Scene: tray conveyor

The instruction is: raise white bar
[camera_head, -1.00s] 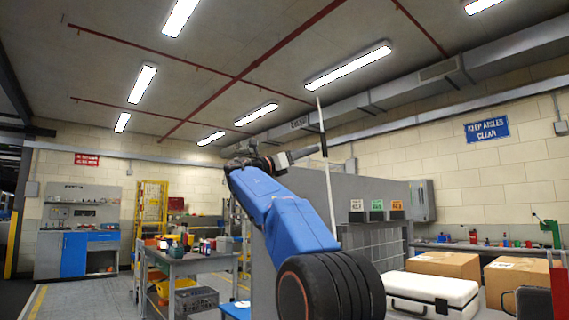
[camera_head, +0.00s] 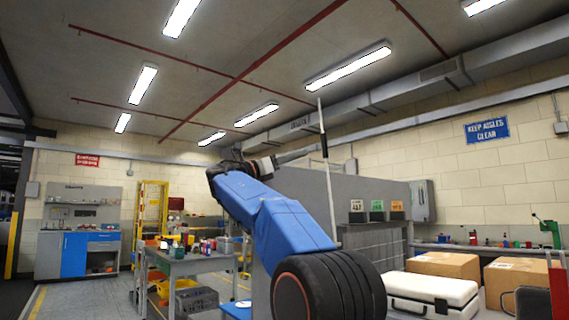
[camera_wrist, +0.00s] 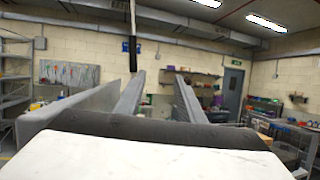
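The white bar (camera_head: 329,190) is a thin, nearly upright pole with a black section partway up, right of my arm in the head view. The bar's black section (camera_wrist: 133,54) stands above the left fingertip there.
A grey partition (camera_head: 375,190) stands behind the bar. A white case (camera_head: 432,289) and cardboard boxes (camera_head: 445,264) are at the lower right. A cluttered workbench (camera_head: 190,262) stands to the left. The space above my arm is clear.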

